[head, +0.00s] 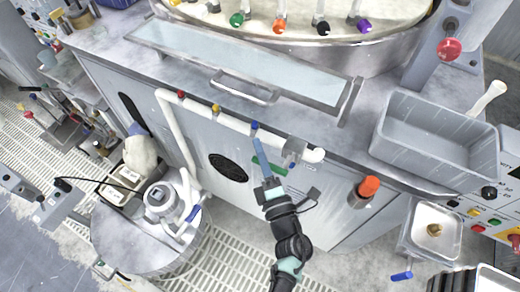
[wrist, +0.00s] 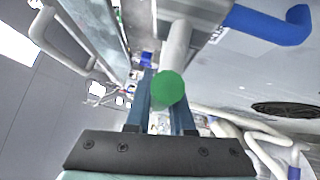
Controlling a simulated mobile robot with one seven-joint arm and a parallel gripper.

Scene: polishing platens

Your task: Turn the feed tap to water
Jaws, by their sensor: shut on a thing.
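The feed tap is a grey valve body (head: 293,150) near the right end of the white pipe along the front of the machine. A green-ended lever (wrist: 168,88) comes from the grey tap body in the wrist view. A green part also shows beside my fingers in the head view (head: 276,170). My gripper (head: 258,138) reaches up to the pipe from below. Its two blue fingers (wrist: 160,100) stand on either side of the lever and are shut on it. The green end hides part of the fingers. Any markings for the tap's positions cannot be read.
The white pipe (head: 235,123) carries red, yellow and blue fittings. A metal rail handle (head: 245,88) lies above it. A grey tub (head: 430,140) and an orange-capped cylinder (head: 366,190) are to the right. A white-lidded drum (head: 150,235) stands lower left on the grated floor.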

